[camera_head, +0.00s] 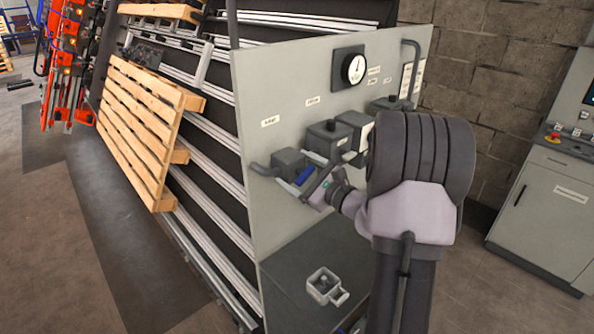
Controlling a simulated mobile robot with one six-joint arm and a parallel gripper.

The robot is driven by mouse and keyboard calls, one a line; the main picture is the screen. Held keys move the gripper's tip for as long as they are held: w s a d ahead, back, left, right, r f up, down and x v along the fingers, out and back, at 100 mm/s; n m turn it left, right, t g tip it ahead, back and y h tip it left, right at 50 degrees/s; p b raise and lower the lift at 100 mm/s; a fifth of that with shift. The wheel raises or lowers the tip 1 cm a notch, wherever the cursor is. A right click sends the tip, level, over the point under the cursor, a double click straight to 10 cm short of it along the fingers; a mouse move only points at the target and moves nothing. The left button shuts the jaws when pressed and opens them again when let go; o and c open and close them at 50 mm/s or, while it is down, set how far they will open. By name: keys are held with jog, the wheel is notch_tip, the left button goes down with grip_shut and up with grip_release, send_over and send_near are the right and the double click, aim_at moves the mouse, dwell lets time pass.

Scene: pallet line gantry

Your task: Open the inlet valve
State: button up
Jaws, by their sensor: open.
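A grey valve panel (275,95) stands upright at the centre, with several dark valve blocks and pipes on its face. The leftmost block (287,161) has a grey pipe running out to its left. A small blue lever (304,177) shows just right of and below this block; it looks like a valve handle. The label text is too small to read, so I cannot confirm which valve is the inlet. My gripper (303,172) is open at the blue lever, its light fingers on either side of it. I cannot tell whether they touch it. My arm hides the panel's lower right.
A round gauge (354,69) sits high on the panel. A dark cabinet top (290,265) below carries a small grey square fitting (326,287). A wooden pallet (140,125) leans at left. A control cabinet (548,205) stands at right. Open floor lies at left.

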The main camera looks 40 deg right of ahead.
jog(key=c, duration=1.4)
jog(key=shift+o, duration=0.2)
jog(key=shift+m+p, duration=0.3)
jog(key=shift+d+m+p, duration=0.1)
jog(key=shift+m+p, duration=1.55)
jog(key=shift+m, duration=1.15)
jog(key=o, duration=1.4)
jog(key=shift+c, duration=0.2)
